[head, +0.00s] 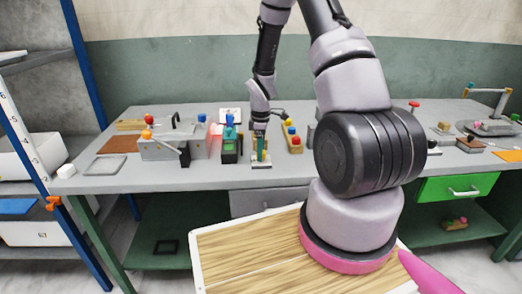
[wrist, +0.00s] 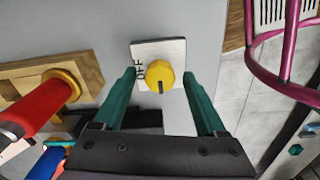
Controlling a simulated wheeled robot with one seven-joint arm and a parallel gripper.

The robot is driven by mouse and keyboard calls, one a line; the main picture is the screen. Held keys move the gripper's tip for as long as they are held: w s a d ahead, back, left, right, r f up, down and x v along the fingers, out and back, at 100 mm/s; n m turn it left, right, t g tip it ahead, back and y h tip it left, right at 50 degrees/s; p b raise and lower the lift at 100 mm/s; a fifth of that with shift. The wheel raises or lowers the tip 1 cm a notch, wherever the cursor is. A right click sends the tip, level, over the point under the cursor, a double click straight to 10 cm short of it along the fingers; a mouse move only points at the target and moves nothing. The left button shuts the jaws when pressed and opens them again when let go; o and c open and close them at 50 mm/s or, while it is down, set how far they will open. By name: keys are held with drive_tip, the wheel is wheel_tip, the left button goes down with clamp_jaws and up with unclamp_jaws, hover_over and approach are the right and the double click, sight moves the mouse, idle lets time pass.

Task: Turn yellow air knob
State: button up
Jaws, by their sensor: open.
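The yellow air knob (wrist: 160,74) is round, with a dark pointer mark toward the bottom of the wrist view. It sits on a pale square plate (wrist: 174,48) with the letters OFF at its left side. My gripper (wrist: 159,78) is open, its two teal fingers on either side of the knob, with a visible gap to it on both sides. In the head view my gripper (head: 261,153) points down at the front part of the grey bench, and I cannot make out the knob there.
In the wrist view a red handle (wrist: 48,108) with a brass collar on a wooden block stands close at the left. A magenta tubular frame (wrist: 268,70) is beyond the bench edge at the right. In the head view a green device (head: 230,147) stands just left of my gripper.

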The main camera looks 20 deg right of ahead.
clamp_jaws()
drive_tip(key=m, duration=0.4)
drive_tip(key=shift+m, duration=0.4)
drive_tip(key=m, duration=0.4)
drive_tip(key=shift+m, duration=0.3)
drive_tip(key=m, duration=0.4)
drive_tip(key=shift+m, duration=2.3)
